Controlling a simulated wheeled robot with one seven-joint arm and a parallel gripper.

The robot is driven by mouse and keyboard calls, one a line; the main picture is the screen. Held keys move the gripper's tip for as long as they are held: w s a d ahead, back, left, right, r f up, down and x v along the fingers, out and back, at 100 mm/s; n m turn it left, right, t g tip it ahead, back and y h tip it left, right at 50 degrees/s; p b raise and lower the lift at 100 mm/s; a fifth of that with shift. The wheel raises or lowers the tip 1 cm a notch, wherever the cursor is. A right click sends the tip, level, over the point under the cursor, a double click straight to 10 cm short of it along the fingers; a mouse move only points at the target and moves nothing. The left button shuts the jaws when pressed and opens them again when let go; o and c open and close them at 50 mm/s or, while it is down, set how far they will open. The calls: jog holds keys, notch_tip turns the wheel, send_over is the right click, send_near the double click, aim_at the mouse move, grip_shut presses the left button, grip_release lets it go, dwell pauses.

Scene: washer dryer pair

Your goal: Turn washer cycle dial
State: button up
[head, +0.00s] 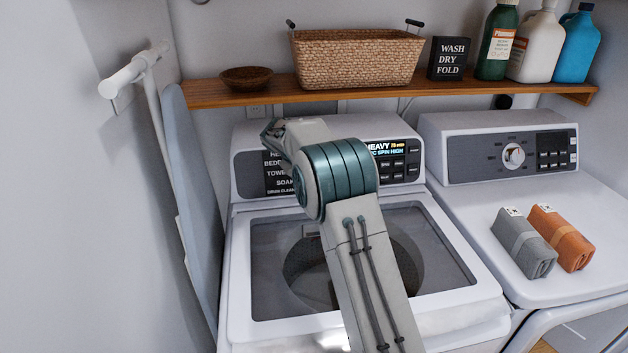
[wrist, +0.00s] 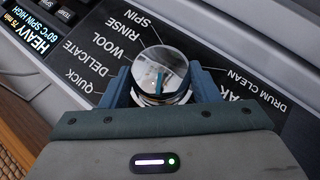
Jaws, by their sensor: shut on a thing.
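The washer (head: 236,290) stands in the middle of the head view, with its control panel (head: 248,172) at the back. My arm hides the dial there. In the wrist view the round silver dial (wrist: 160,70) sits on the black panel among labels such as SPIN, RINSE, WOOL, DELICATE, QUICK and DRUM CLEAN. My gripper (wrist: 164,84) is shut on the dial, one finger on each side. A teal pointer mark shows on the dial's face; the exact setting is hard to tell. The washer display (wrist: 35,40) reads HEAVY, 75 min, 60°C SPIN HIGH.
A dryer (head: 465,215) stands to the right, with a grey towel (head: 523,245) and an orange towel (head: 562,238) on top. A wooden shelf (head: 350,93) with a basket (head: 355,60) and bottles hangs above. An ironing board (head: 190,190) leans at the left.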

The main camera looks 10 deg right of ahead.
jog(key=n+h+b, duration=0.1)
jog(key=b, duration=0.1)
jog(key=f+n+t+h+b, duration=0.1)
jog(key=b, duration=0.2)
jog(key=shift+a+f+h, duration=0.1)
jog(key=shift+a+h, duration=0.2)
jog(key=n+h+b, duration=0.1)
jog(key=b, duration=0.1)
jog(key=n+t+h+b, duration=0.1)
jog(key=b, duration=0.2)
jog(key=shift+s+f+t+b, duration=0.15)
jog(key=shift+f+t+b, duration=0.1)
jog(key=shift+t+b, duration=0.05)
jog(key=n+t+h+b, duration=0.1)
jog(key=n+h+b, duration=0.1)
jog(key=b, duration=0.3)
jog(key=shift+t, duration=0.3)
jog(key=shift+n+t+h+b, duration=0.35)
jog(key=shift+n+b, duration=0.25)
jog(key=shift+b, duration=0.3)
jog(key=shift+r, duration=0.15)
jog(key=o, duration=1)
